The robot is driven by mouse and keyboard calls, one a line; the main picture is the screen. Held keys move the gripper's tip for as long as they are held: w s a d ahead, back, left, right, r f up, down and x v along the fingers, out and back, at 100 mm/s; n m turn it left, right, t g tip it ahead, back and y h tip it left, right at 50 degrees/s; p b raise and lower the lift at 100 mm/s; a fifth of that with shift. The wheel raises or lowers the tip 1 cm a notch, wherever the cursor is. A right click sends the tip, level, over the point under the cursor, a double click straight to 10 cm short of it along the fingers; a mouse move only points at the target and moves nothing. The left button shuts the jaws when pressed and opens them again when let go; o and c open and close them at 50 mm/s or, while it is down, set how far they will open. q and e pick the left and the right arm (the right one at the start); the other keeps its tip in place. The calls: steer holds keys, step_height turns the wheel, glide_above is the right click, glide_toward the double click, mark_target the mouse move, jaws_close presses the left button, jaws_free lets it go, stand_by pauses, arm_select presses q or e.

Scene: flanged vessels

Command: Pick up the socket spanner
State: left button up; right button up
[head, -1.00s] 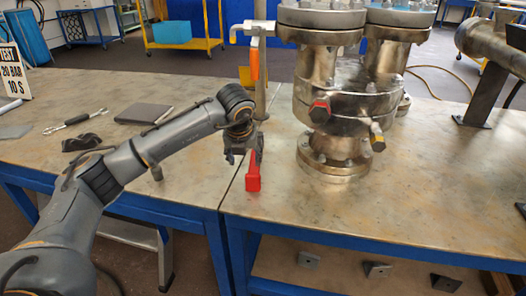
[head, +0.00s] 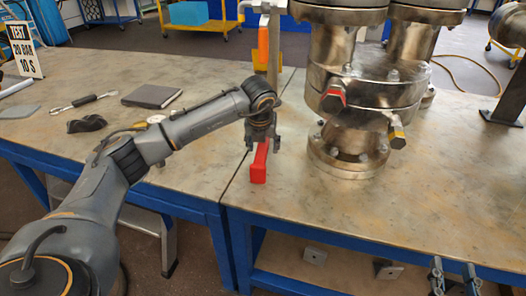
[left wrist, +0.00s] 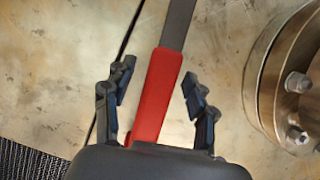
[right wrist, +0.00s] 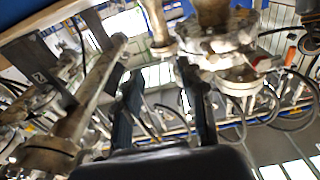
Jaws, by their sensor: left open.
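A chrome spanner-like tool with a dark grip (head: 86,104) lies on the left table; I cannot tell for sure that it is the socket spanner. My left gripper (head: 263,145) points down by the seam between the tables, far to the right of that tool. In the left wrist view the left gripper (left wrist: 155,88) is open, its fingers on either side of a red grip (left wrist: 154,95) on a flat grey bar, with gaps on both sides. The red grip also shows in the head view (head: 260,162). My right gripper (head: 455,272) is open and empty at the lower right.
A flanged metal vessel (head: 365,90) stands right of the left gripper. An upright pipe with an orange handle (head: 263,50) is behind it. A black item (head: 87,124), a dark book-like block (head: 152,96) and a test sign (head: 22,48) are on the left table. The right table's front is clear.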

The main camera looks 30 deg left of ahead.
arm_select(q)
steer(key=shift+x, duration=1)
arm_select(e)
step_height(320, 180, up, 3)
steer(key=shift+s+a+f+t, duration=0.1)
steer(key=shift+a+f+t, duration=0.1)
steer(key=shift+t, duration=0.6)
arm_select(q)
steer(key=shift+c, duration=0.2)
steer(key=shift+r, duration=0.1)
jaws_close()
steer(key=shift+r, duration=0.1)
